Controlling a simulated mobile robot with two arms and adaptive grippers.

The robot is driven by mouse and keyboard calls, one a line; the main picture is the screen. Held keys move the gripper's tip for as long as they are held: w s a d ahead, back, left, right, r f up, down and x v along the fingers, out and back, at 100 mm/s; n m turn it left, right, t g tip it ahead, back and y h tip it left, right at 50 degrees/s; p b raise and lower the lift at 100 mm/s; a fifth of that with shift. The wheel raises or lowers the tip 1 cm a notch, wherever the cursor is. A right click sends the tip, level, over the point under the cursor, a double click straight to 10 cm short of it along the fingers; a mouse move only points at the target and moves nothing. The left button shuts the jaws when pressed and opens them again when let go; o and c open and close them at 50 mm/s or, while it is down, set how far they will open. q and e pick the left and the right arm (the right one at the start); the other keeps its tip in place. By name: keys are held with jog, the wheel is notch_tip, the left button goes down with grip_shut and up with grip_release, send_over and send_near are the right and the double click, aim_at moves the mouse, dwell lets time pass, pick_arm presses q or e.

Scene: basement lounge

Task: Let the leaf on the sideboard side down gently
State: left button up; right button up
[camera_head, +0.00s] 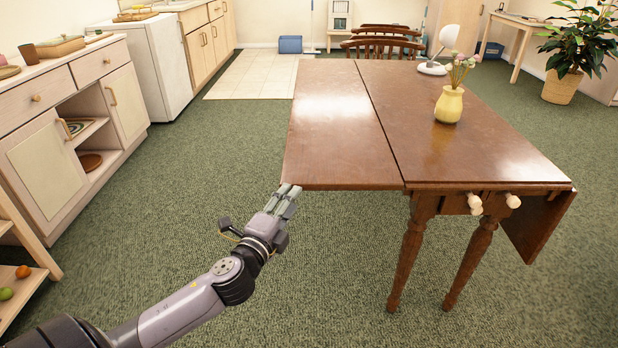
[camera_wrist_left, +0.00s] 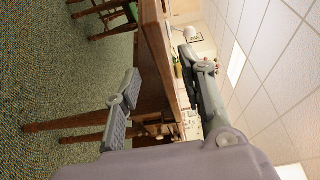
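The drop-leaf table has a brown wooden top (camera_head: 455,140). Its leaf on the sideboard side (camera_head: 335,130) is raised and level with the top. The opposite leaf (camera_head: 540,222) hangs down. My left gripper (camera_head: 288,192) is at the raised leaf's near left corner. In the left wrist view its fingers (camera_wrist_left: 160,64) are spread, one on the underside and one on the top side of the leaf edge (camera_wrist_left: 157,45). I cannot tell whether either finger touches the wood. The leaf's support underneath is hidden in the head view. My right gripper is not in view.
A yellow vase with flowers (camera_head: 449,104) and a white lamp (camera_head: 440,50) stand on the fixed top. Two pale knobs (camera_head: 475,203) show at its near end. The sideboard (camera_head: 70,125) is at the left, with open carpet (camera_head: 225,140) between. Chairs (camera_head: 383,47) stand behind the table.

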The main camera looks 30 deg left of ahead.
aim_at(308, 177)
pick_arm(q)
jog(key=w, duration=0.3)
jog(key=w+a, duration=0.1)
jog(key=w, duration=0.5)
jog(key=shift+w+a+b, duration=0.15)
jog(key=shift+a+b, duration=0.1)
jog(key=shift+b, duration=0.15)
jog(key=shift+w+a, duration=0.1)
jog(key=shift+w, duration=0.8)
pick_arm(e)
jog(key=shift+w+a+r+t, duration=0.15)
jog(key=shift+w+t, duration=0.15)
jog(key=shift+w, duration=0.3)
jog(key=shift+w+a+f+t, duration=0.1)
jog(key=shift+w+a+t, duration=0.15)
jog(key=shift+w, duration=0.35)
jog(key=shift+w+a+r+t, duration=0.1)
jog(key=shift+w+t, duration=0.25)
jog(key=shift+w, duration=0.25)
pick_arm(q)
grip_shut()
